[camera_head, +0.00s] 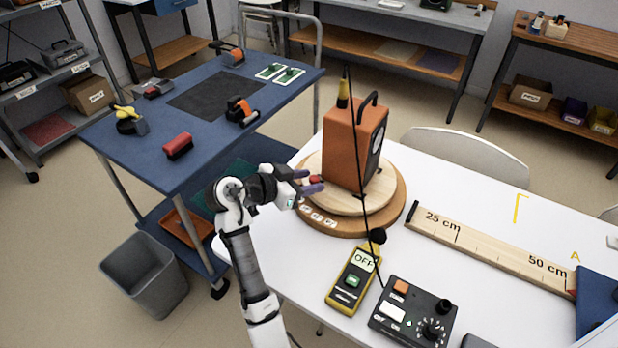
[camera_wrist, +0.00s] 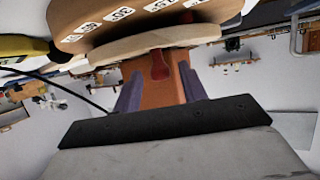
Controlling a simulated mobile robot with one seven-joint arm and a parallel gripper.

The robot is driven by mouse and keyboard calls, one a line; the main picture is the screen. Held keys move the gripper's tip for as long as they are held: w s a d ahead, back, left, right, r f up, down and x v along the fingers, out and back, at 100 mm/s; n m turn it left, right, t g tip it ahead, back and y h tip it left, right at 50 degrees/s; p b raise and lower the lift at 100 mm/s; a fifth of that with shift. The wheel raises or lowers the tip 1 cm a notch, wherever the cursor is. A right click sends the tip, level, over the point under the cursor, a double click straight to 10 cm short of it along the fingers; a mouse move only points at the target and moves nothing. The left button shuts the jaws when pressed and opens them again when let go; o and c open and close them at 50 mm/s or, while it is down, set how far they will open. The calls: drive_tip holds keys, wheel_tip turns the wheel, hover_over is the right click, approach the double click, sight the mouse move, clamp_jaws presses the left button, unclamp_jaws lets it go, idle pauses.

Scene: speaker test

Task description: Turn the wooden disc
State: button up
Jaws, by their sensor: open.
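The wooden disc (camera_head: 384,191) is a light round turntable on a wider brown base ring (camera_head: 336,228) with white number labels. An orange speaker box (camera_head: 345,150) with a black handle stands on it. A small red piece (camera_head: 315,179) is at the disc's left edge. My gripper (camera_head: 314,182) is at that edge, its purple fingers spread. In the wrist view the disc's edge (camera_wrist: 130,45) and the red piece (camera_wrist: 160,65) lie ahead of the fingers, the red piece between them in line. I cannot tell whether the fingers touch it.
On the white table (camera_head: 460,275) are a yellow meter reading OFF (camera_head: 353,280), a black control box (camera_head: 413,312) and a wooden ruler (camera_head: 490,247). A blue cart (camera_head: 205,100) stands left, a grey bin (camera_head: 144,275) below.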

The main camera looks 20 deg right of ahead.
sight(317, 198)
drive_tip(key=shift+w+d+f, duration=0.1)
drive_tip(key=shift+d+f, duration=0.1)
drive_tip(key=shift+d, duration=0.25)
clamp_jaws()
drive_tip(key=shift+s+d+n+t+y, duration=0.1)
drive_tip(key=shift+s+n+t+y, duration=0.2)
drive_tip(key=shift+s+n+t, duration=0.35)
drive_tip(key=shift+s+d+n+t+y, duration=0.3)
drive_tip(key=shift+s+n+t+y, duration=0.2)
drive_tip(key=shift+s+n+t, duration=0.4)
